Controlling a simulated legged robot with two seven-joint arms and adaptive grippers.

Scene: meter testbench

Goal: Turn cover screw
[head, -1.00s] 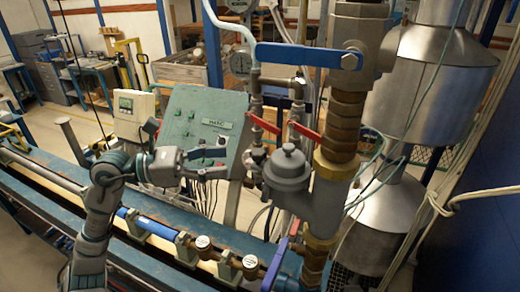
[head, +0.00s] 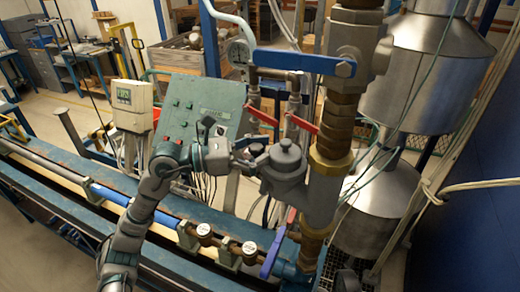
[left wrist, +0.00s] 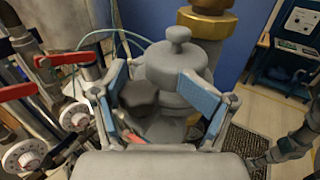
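The meter (head: 284,168) is a grey body with a domed, knobbed cover, beside a brass pipe. A dark, faceted screw head (head: 256,150) sits on its left side. In the left wrist view the dark screw head (left wrist: 140,96) lies between the fingers, nearer the left one, with the meter cover (left wrist: 176,65) behind it. My left gripper (head: 246,158) is at the meter's left side. In the left wrist view my left gripper (left wrist: 157,103) is open, its blue-padded fingers wide apart; contact with the screw cannot be told. Part of my right arm seems to show at that view's right edge.
Red valve handles (head: 262,116) and a blue lever (head: 302,61) are close above the meter. Another blue lever (head: 273,252) is below. A green control box (head: 198,112) stands behind my left arm. Steel tanks (head: 400,205) stand right of the pipe.

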